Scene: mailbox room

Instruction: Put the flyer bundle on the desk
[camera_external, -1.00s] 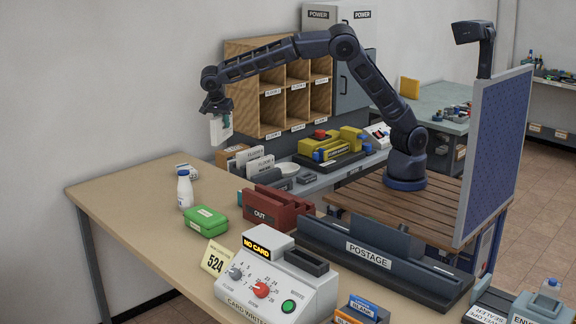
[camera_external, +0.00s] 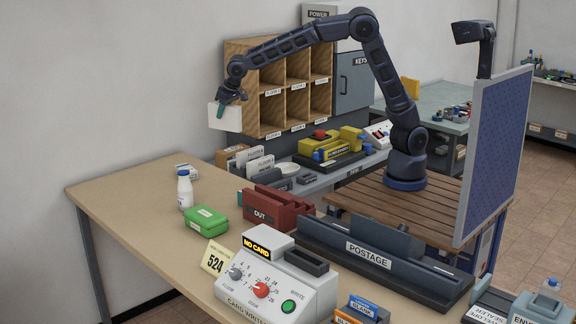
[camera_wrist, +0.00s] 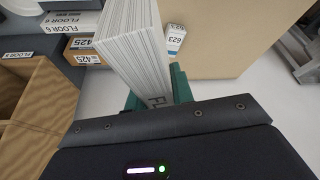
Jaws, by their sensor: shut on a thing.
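My gripper (camera_external: 232,95) is shut on the flyer bundle (camera_external: 222,117), a thick stack of white sheets, and holds it up in the air beside the wooden pigeonholes. In the wrist view the bundle (camera_wrist: 125,45) sits between my green fingers (camera_wrist: 157,92), its sheet edges towards the camera and part of its printed lettering hidden by the gripper. The desk (camera_external: 130,193) is the long tan table at the left, below the bundle and apart from it. The tan desk top (camera_wrist: 218,40) also shows in the wrist view.
A bottle (camera_external: 185,190), a green box (camera_external: 206,221), a red OUT tray (camera_external: 272,212) and a card writer (camera_external: 272,275) stand on the desk. A small 623 label box (camera_wrist: 176,36) lies near its back edge. The left part is clear. Pigeonholes (camera_external: 270,88) stand behind the arm.

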